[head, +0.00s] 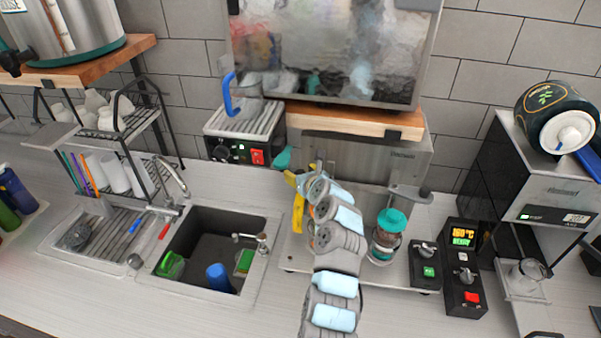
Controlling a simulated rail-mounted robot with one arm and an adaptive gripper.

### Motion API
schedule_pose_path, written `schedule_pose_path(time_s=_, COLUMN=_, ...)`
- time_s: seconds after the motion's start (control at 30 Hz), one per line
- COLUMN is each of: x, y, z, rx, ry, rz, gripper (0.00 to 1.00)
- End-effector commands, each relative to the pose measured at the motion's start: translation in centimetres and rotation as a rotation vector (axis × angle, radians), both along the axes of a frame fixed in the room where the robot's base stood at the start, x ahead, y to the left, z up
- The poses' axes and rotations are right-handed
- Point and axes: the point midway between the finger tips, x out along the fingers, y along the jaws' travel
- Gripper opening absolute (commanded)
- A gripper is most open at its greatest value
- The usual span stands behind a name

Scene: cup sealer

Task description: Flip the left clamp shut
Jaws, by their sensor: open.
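The cup sealer (350,160) is a grey metal machine under the wooden shelf, with a pale base plate (350,262). My arm reaches up in front of its left side. My gripper (294,196) is at the arm's far end, open, with yellow parts showing beside the arm; the arm hides most of it. The left clamp cannot be made out behind the arm and gripper, so I cannot tell its position or any contact. A grey clamp-like handle (410,193) sticks out at the sealer's right side. A clear cup with a teal top (386,238) stands on the right of the plate.
A sink (215,255) with a blue cup and green items lies to the left. Two black control boxes (463,270) and a coffee machine (535,175) stand right. A wooden shelf (360,119) overhangs the sealer. The counter front is mostly clear.

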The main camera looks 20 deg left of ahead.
Motion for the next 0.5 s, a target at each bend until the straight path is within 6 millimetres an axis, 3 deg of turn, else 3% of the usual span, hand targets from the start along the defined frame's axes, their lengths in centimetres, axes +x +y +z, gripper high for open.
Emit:
schedule_pose_path(time_s=0.1, x=0.01, y=-0.01, z=0.0, rx=0.0, ry=0.0, rz=0.0, gripper=0.58)
schedule_pose_path(time_s=0.3, x=0.0, y=-0.01, z=0.0, rx=0.0, ry=0.0, rz=0.0, gripper=0.0)
schedule_pose_path(time_s=0.5, x=-0.03, y=-0.08, z=-0.05, rx=0.0, ry=0.0, rz=0.004, gripper=0.0)
